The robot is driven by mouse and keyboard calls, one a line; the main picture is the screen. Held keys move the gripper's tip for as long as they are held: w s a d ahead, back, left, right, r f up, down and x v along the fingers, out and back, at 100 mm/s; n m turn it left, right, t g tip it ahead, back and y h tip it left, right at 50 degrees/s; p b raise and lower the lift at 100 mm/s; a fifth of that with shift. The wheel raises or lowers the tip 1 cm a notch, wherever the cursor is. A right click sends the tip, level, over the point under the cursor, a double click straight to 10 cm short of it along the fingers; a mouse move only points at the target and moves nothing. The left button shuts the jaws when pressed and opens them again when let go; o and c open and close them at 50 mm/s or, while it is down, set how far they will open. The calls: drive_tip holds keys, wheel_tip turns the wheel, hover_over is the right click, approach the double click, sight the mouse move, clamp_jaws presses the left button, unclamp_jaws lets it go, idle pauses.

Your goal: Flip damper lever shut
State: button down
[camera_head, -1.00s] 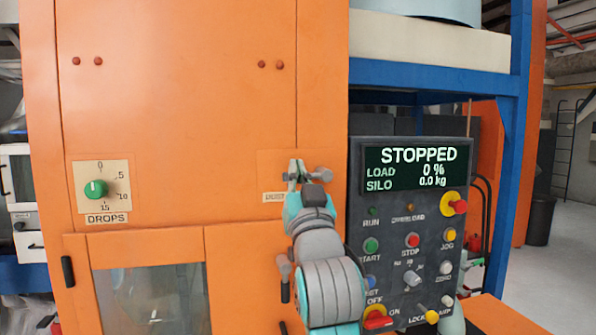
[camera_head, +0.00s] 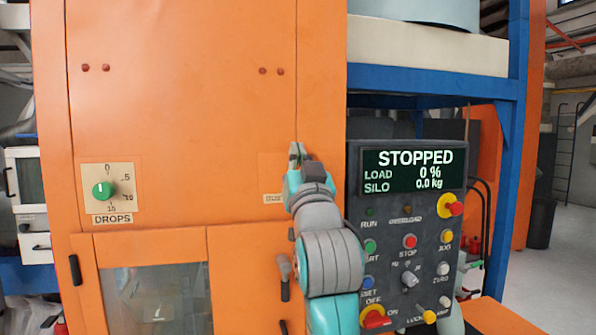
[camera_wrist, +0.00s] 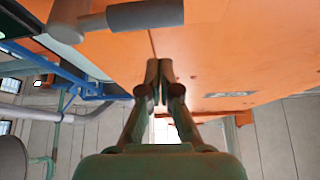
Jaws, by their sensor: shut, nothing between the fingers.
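The damper lever shows in the wrist view as a grey cylindrical handle (camera_wrist: 145,15) with a rounded grey end piece at its left, in front of the orange panel. It lies near the top edge of that view, above my fingertips in the picture. In the head view the lever is hidden, probably behind my gripper (camera_head: 297,150). My gripper is shut and empty, its fingertips pointing up in front of the orange housing (camera_head: 190,130). It also shows in the wrist view (camera_wrist: 165,85). A small label (camera_head: 273,198) is partly covered by my gripper.
A control panel (camera_head: 455,170) reading STOPPED, with buttons and switches, stands close to the right of my arm. A green DROPS dial (camera_head: 104,190) is at the left. A grey handle (camera_head: 284,266) sits below, beside my arm. A blue frame (camera_head: 430,80) is behind.

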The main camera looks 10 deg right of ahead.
drive_tip(key=v, duration=1)
drive_tip(key=shift+d, duration=0.2)
drive_tip(key=shift+s, duration=0.1)
